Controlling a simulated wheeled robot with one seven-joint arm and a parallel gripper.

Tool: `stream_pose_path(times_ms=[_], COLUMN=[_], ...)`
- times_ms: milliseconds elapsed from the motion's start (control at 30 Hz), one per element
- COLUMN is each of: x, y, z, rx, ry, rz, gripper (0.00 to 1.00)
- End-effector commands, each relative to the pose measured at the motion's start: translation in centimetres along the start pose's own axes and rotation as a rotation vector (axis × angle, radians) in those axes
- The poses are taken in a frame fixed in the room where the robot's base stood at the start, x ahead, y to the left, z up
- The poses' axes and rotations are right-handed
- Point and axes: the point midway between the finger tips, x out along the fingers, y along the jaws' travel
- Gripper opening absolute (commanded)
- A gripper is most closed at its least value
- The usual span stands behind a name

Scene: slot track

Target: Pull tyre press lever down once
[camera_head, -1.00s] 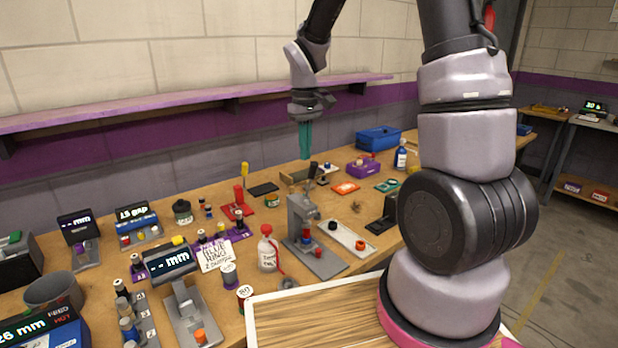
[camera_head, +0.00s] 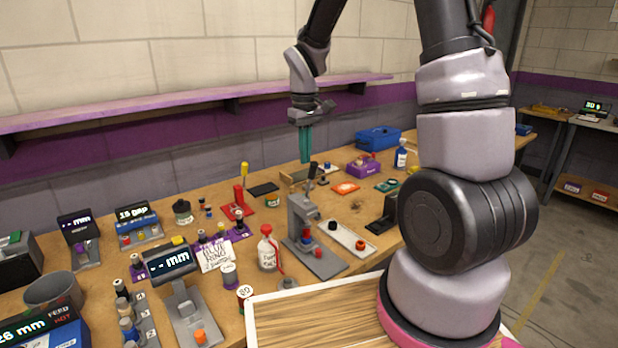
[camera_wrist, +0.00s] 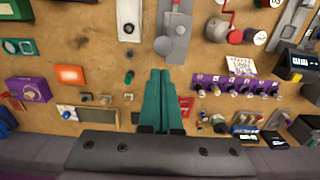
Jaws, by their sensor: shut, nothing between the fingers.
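The tyre press (camera_head: 303,222) is a grey stand on a flat grey base, with a red part low on its front. Its lever (camera_head: 312,172) has a dark handle and points upward above the press head. My gripper (camera_head: 305,160) has teal fingers, which are closed together and empty, pointing down. In the head view the tips appear just above the lever's top, slightly left; the depth gap is hard to judge. In the wrist view my gripper (camera_wrist: 160,72) points towards the grey press (camera_wrist: 177,30), with a visible space between them. The lever is hard to make out there.
A white strip with round parts (camera_head: 347,238) lies right of the press. A white bottle with a red cap (camera_head: 268,252) stands left of it. A purple shelf (camera_head: 200,97) runs along the wall.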

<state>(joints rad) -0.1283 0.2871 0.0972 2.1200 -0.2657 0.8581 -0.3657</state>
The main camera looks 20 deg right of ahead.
Motion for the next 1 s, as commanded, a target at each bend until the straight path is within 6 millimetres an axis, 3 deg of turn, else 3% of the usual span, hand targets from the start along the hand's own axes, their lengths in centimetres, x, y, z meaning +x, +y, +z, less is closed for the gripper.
stream_pose_path(times_ms=[533, 1000], x=[2.1, 2.4], y=[0.0, 0.0], z=[0.0, 0.0], rx=[0.000, 0.000], ry=[0.000, 0.001], rz=[0.000, 0.000], gripper=[0.00, 0.00])
